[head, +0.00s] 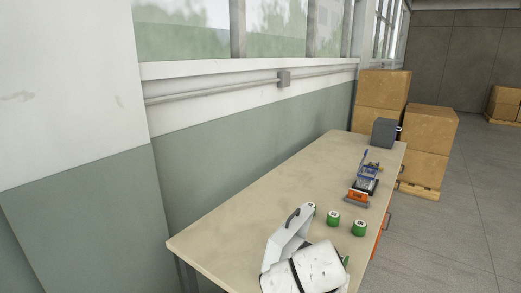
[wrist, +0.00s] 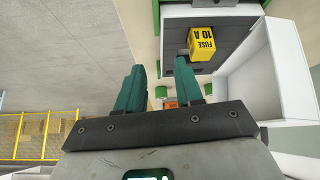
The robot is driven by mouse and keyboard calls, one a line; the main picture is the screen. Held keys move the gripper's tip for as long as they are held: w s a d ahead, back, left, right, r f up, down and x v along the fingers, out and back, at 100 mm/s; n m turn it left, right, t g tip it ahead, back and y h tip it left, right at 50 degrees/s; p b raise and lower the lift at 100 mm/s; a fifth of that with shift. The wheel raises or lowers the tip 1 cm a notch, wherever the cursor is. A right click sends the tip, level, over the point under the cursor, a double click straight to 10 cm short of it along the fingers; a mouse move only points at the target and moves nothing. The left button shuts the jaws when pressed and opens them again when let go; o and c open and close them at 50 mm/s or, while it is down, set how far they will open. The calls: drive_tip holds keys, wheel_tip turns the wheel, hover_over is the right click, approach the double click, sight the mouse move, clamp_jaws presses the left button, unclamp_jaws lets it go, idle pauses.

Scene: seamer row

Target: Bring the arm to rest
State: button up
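My gripper (wrist: 160,66) has two dark green fingers, spread apart with nothing between them. It is open. In the wrist view a yellow fuse (wrist: 202,42) marked "FUSE 10 A" sits at a dark grey block in a pale open box (wrist: 276,75). The fuse lies just beyond and right of the right fingertip, apart from the fingers as far as I can tell. In the head view my white arm covers the near part of the table, and the gripper is mostly hidden behind it.
The beige table (head: 255,205) runs along the wall. A pale housing with a black handle (head: 285,237) stands beside my arm. Several green-sided cans (head: 333,219), a blue and orange device (head: 365,185) and a grey box (head: 384,132) stand farther along. Cardboard boxes (head: 427,130) are behind; floor at right is clear.

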drive_tip(key=s+d+f+n+g+y, duration=0.1)
drive_tip(key=s+d+f+g, duration=0.1)
drive_tip(key=s+d+f, duration=0.6)
drive_tip(key=s+d+f+n+g+y, duration=0.15)
drive_tip(key=s+f, duration=0.35)
drive_tip(key=s, duration=0.7)
drive_tip(key=s+d+f+n, duration=0.1)
drive_tip(key=s, duration=0.8)
drive_tip(key=s+d+f+n+g, duration=0.1)
drive_tip(key=s, duration=0.8)
drive_tip(key=shift+f+y, duration=0.2)
drive_tip(key=shift+y, duration=0.15)
